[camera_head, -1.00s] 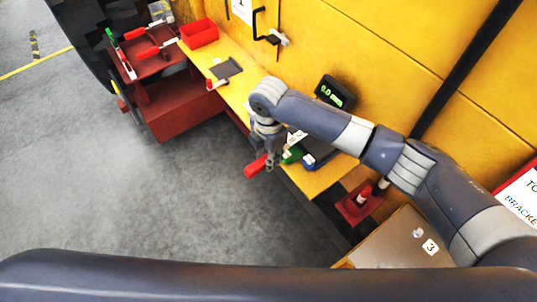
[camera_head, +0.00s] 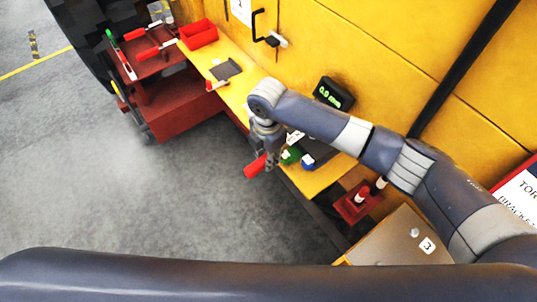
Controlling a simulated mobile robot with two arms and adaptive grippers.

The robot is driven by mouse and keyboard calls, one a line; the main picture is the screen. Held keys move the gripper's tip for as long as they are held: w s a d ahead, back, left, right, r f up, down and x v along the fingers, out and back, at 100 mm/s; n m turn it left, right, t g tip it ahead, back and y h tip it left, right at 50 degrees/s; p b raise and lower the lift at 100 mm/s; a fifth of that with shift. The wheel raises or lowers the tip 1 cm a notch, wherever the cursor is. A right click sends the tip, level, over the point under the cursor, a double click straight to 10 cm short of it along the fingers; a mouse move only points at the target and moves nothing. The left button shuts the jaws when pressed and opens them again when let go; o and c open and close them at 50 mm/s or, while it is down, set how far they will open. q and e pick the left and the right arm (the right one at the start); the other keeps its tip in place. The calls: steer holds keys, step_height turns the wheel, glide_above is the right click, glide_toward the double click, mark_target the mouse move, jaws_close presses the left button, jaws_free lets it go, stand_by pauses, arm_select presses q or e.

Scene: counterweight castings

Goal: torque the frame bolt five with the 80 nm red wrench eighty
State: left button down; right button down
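My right arm comes in from the right, and its gripper (camera_head: 270,162) points down in front of the yellow bench. The gripper is shut on a red-handled tool (camera_head: 256,166), whose handle sticks out to the left over the floor. The rest of the tool is hidden by the gripper, and no marking on it is readable. Other red-handled wrenches (camera_head: 152,50) lie on the dark red cart at the upper left. I cannot make out frame bolt five. My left gripper is not in view.
Green (camera_head: 290,156) and blue (camera_head: 314,154) items lie near the gripper. A red bin (camera_head: 199,34) and dark red cart (camera_head: 180,105) stand farther back. The grey floor (camera_head: 200,200) is open.

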steer(key=shift+r+p, duration=1.2)
steer(key=shift+p, duration=0.2)
stand_by(1.3)
steer(key=shift+r, duration=0.55)
stand_by(0.4)
